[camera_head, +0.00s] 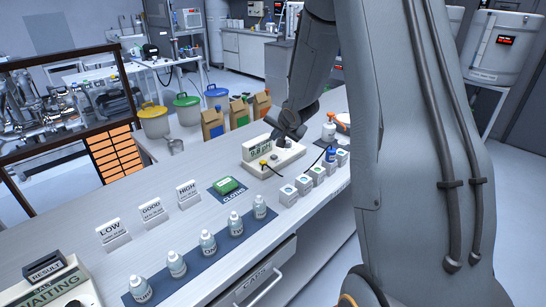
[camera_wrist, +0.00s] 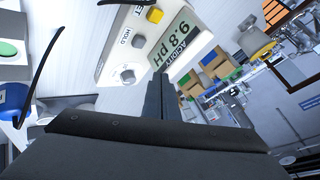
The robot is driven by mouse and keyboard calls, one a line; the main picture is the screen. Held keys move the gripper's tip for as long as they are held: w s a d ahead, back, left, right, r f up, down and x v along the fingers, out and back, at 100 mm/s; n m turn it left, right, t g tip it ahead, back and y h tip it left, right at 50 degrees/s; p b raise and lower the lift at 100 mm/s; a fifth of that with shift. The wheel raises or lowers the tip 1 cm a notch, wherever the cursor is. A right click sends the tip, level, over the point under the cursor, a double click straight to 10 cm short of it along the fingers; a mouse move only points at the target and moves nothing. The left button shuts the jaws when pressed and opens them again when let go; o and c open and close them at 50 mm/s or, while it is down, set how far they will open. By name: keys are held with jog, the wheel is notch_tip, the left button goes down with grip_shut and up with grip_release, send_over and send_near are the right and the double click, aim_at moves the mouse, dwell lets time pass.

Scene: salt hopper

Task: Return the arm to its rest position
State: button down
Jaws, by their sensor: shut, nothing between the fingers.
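My arm comes down from the top right in the head view, and my gripper (camera_head: 284,130) is over the far end of the bench. In the wrist view its dark fingers (camera_wrist: 160,98) are together with nothing between them. Right by the fingers is a white pH meter (camera_wrist: 150,42); its display reads 9.8 pH, with a HOLD button and a yellow button on its face. The meter (camera_head: 275,160) also shows in the head view, partly behind the gripper. I cannot tell whether the fingers touch it.
Several white bottles stand on a blue mat (camera_head: 128,300) along the front of the bench. A green cloth (camera_head: 229,186), small cards and several small boxes (camera_head: 303,183) lie nearby. Brown bags (camera_head: 212,124) stand behind.

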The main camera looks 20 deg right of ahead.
jog(key=s+a+f+n+g+b, duration=0.1)
jog(key=s+a, duration=0.4)
jog(key=s, duration=0.5)
jog(key=s+a+f+n+g+b, duration=0.2)
jog(key=s+a+n+g+b, duration=0.1)
jog(key=s, duration=0.8)
jog(key=s+a+f+n+g+b, duration=0.2)
jog(key=s+a+n, duration=0.3)
jog(key=s, duration=0.6)
jog(key=shift+s+a+g, duration=0.15)
jog(key=shift+a+g, duration=0.7)
jog(key=shift+g, duration=0.05)
